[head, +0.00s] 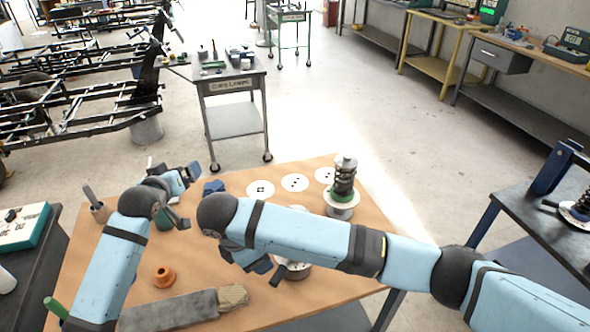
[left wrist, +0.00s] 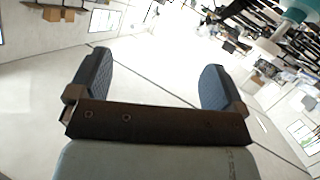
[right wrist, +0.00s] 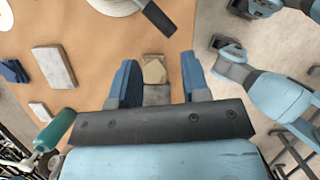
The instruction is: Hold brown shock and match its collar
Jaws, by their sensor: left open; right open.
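A shock with a black coil spring (head: 343,176) stands upright on a pale round base at the table's right, with a green band low on it. I cannot make out a brown shock. A small orange-brown flanged ring (head: 164,277) lies on the table's left half. My left gripper (head: 188,192) is open and empty over the table's far left; nothing is between its fingers in the left wrist view (left wrist: 155,85). My right gripper (right wrist: 160,78) is open above the table. A tan block shows between its fingers from above, apparently below them. In the head view my right arm hides part of the table.
White dotted discs (head: 295,183) lie along the table's far edge. A long grey block (head: 170,310) lies near the front. A pale round part (head: 294,271) is partly hidden by my right arm. Another sprung part (head: 580,209) is on the right bench. A grey cart (head: 232,84) stands behind.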

